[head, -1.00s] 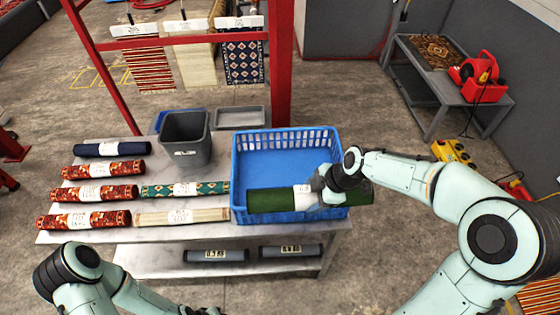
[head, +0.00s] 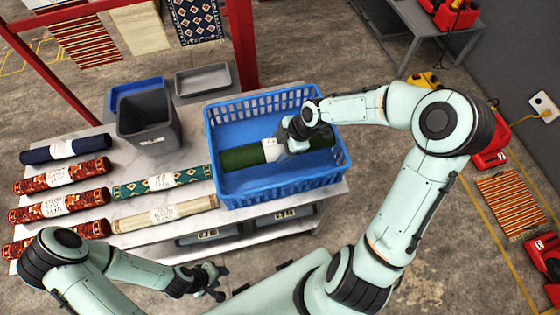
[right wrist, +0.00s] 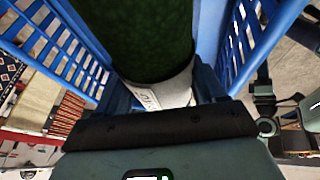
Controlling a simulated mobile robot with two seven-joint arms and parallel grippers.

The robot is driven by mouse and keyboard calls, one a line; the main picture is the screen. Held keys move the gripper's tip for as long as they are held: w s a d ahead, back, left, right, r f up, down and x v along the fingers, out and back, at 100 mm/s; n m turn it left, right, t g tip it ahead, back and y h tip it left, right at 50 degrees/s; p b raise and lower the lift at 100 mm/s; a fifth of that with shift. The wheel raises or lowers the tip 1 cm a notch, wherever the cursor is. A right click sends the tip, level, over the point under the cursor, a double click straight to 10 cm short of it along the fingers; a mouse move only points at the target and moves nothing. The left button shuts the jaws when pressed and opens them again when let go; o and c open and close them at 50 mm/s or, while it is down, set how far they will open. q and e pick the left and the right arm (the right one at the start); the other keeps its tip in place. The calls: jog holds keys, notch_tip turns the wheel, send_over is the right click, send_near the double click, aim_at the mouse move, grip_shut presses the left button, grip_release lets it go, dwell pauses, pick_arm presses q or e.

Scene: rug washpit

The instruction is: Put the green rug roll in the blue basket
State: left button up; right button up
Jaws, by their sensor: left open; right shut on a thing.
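The dark green rug roll (head: 243,157) with a white label band lies level inside the outline of the blue basket (head: 285,188) in the head view. My right gripper (head: 288,145) is shut on it near the label. In the right wrist view the green roll (right wrist: 145,40) sits in the jaws between the blue basket walls (right wrist: 245,45). Whether the roll touches the basket floor I cannot tell. My left gripper (head: 212,282) is open and empty, low in front of the table.
The table (head: 150,240) also holds a patterned teal roll (head: 160,183), a beige roll (head: 165,213), several red rolls (head: 60,205), a navy roll (head: 66,149), a grey bin (head: 148,122) and a grey tray (head: 203,80). A red frame (head: 243,45) stands behind.

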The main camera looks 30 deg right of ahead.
aim_at(280, 155)
notch_tip(280, 155, down, 6)
jog(key=shift+a+r+b, duration=0.1)
jog(key=shift+r+b, duration=0.1)
jog(key=shift+b, duration=0.35)
jog(key=shift+w+f, duration=0.1)
jog(key=shift+f, duration=0.35)
notch_tip(280, 155, down, 4)
jog(key=shift+b, duration=0.55)
jog(key=shift+f, duration=0.15)
jog(key=shift+c, duration=0.7)
jog(key=o, duration=1.7)
pick_arm(q)
jog(key=s+f, duration=0.2)
jog(key=f, duration=0.1)
jog(key=shift+s+f, duration=0.15)
jog(key=shift+f, duration=0.05)
